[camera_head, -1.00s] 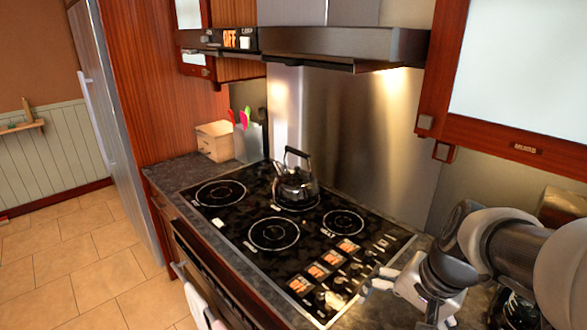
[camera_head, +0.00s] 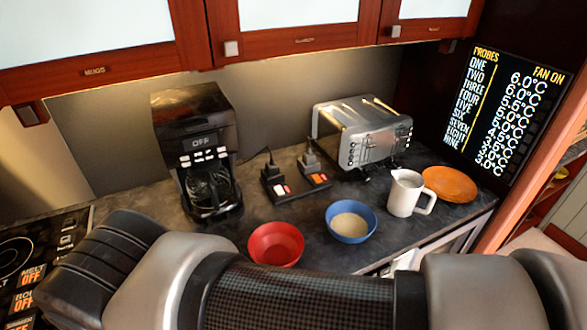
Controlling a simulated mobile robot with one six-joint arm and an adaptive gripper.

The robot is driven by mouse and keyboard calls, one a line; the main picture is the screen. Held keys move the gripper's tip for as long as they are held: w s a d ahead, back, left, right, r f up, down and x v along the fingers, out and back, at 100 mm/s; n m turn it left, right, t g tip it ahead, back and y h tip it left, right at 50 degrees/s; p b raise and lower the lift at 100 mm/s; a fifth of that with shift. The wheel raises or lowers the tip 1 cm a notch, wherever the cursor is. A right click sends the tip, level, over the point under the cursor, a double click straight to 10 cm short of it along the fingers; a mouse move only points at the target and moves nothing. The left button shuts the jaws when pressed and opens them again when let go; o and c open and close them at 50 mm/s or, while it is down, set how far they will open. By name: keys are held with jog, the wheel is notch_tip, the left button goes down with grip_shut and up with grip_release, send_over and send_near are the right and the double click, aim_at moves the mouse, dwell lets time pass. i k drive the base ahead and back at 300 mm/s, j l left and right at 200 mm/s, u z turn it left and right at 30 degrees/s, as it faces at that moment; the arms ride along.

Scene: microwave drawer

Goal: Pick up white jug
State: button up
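The white jug (camera_head: 406,194) stands upright on the dark countertop at the right, its handle pointing right. It is just right of a blue bowl (camera_head: 351,222) and in front of an orange plate (camera_head: 450,184). My arm crosses the bottom of the view, nearer to the camera than the jug. My gripper is not visible in the current view. Nothing is seen touching the jug.
A red bowl (camera_head: 276,245), a black coffee maker (camera_head: 198,150), a power strip (camera_head: 296,184) and a silver toaster (camera_head: 362,133) stand on the counter (camera_head: 320,262). The cooktop (camera_head: 25,245) is at the left. Cabinets (camera_head: 305,42) hang above.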

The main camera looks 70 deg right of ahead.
aim_at(407, 186)
jog(key=z, duration=3.5)
